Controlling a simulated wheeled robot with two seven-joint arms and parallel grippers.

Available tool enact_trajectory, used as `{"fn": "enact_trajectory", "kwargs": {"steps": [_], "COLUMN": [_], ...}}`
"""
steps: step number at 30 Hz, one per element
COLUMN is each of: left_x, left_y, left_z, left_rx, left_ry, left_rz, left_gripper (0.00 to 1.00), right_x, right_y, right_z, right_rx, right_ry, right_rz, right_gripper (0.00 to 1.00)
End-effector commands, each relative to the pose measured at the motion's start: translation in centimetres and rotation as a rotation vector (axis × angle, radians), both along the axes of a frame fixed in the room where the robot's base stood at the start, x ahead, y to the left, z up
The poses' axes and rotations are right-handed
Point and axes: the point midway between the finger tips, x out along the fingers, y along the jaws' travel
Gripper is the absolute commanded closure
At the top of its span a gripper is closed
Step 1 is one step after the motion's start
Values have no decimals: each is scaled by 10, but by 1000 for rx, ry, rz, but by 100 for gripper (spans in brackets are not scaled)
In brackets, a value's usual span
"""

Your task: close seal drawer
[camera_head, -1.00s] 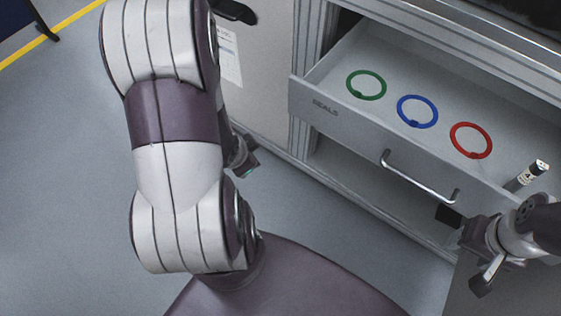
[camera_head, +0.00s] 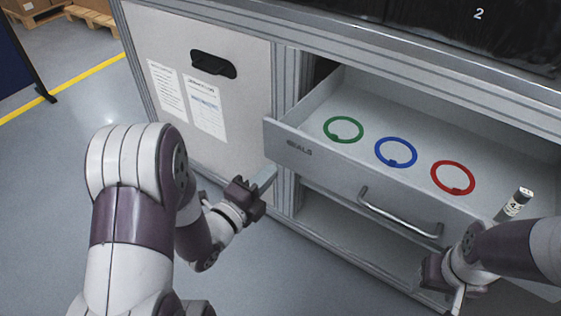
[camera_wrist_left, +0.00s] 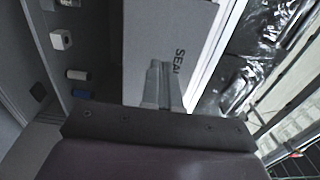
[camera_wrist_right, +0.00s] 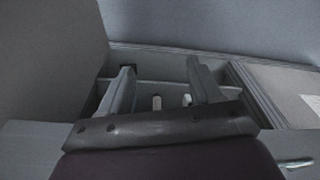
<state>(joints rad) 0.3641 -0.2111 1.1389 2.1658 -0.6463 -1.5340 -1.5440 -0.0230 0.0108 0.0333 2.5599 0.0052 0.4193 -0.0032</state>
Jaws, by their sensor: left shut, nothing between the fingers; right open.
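The seal drawer (camera_head: 325,168) stands pulled out of the cabinet in the head view, with its label at the left of the front and a bar handle (camera_head: 400,220) on it. Inside lie a green ring (camera_head: 343,118), a blue ring (camera_head: 396,140) and a red ring (camera_head: 453,162). My left gripper (camera_head: 266,178) is shut and empty, just left of and below the drawer's left front corner. The left wrist view shows its fingers (camera_wrist_left: 161,80) before the labelled drawer front (camera_wrist_left: 150,35). My right gripper (camera_head: 445,288) is below the drawer's right part; its fingers (camera_wrist_right: 162,72) are open and empty.
A small labelled tube (camera_head: 516,203) is at the drawer's right end. An open shelf (camera_head: 350,235) lies below the drawer. A cabinet door (camera_head: 230,110) with papers and a black handle is to the left. The floor (camera_head: 50,190) at left is clear.

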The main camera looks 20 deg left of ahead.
Motion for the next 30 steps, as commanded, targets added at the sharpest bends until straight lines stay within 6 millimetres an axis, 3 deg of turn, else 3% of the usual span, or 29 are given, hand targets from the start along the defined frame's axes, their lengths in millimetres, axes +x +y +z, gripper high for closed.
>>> {"fn": "enact_trajectory", "kwargs": {"steps": [3, 9, 30], "left_x": [22, 47, 63], "left_y": [-7, -14, -18], "left_z": [-1, -1, -1], "left_rx": [-1, -2, -1], "left_ry": [-1, 1, 0], "left_rz": [-3, 0, 0], "left_gripper": [100, 100, 100], "right_x": [0, 0, 0], "right_y": [0, 0, 0], "right_z": [-4, -7, -12], "right_rx": [0, 0, 0], "right_ry": [0, 0, 0], "right_rz": [0, 0, 0], "right_gripper": [36, 36, 36]}}
